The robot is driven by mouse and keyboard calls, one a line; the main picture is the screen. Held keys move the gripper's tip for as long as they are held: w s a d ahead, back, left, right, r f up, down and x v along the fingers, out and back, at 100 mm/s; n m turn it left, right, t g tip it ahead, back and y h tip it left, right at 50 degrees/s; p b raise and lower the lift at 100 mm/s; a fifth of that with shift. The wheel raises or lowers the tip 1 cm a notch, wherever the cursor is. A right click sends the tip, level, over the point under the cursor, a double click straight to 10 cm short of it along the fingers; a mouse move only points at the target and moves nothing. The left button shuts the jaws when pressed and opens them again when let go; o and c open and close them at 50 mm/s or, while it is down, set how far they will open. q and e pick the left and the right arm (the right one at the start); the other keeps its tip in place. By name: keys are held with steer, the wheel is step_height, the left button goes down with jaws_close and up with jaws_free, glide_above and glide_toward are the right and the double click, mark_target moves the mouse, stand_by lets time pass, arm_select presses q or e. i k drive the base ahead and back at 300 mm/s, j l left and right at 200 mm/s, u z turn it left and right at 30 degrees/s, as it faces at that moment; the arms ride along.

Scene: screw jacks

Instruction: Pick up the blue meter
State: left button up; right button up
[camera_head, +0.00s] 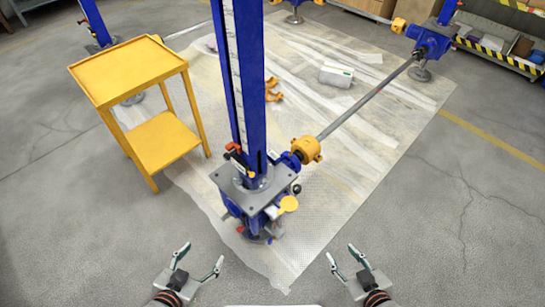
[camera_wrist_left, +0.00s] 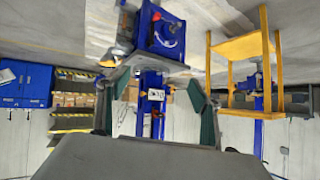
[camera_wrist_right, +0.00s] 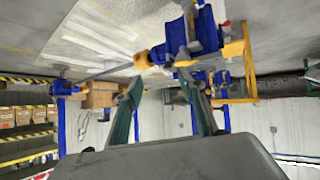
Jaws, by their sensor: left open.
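I cannot pick out a separate blue meter with certainty. The nearest screw jack has a tall blue column (camera_head: 238,80) with a white measuring scale (camera_head: 231,50) along its face. A small dark item with a red part (camera_head: 235,150) sits at the column's foot, too small to identify. My left gripper (camera_head: 204,251) is open and empty, low and left of the jack; its spread fingers show in the left wrist view (camera_wrist_left: 157,84). My right gripper (camera_head: 339,252) is open and empty, low and right of the jack; its fingers show apart in the right wrist view (camera_wrist_right: 162,80).
A yellow two-shelf cart (camera_head: 128,70) stands left of the jack, its top bare. A shaft (camera_head: 365,97) runs from an orange coupling (camera_head: 306,149) to another blue jack (camera_head: 430,42). A white box (camera_head: 336,75) lies on the floor sheeting (camera_head: 390,125). The right-hand floor is clear.

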mark_target(272, 156)
steer(key=k+u, duration=0.1)
steer(key=k, duration=0.55)
steer(key=u, duration=1.45)
steer(key=l+u, duration=0.55)
steer(key=u, duration=0.15)
steer(key=k+l, duration=0.1)
steer(key=l, duration=1.4)
steer(key=k+l, duration=0.15)
steer(key=l, duration=0.6)
steer(key=k+l, duration=0.1)
steer(key=l, duration=1.45)
steer(key=k, duration=0.05)
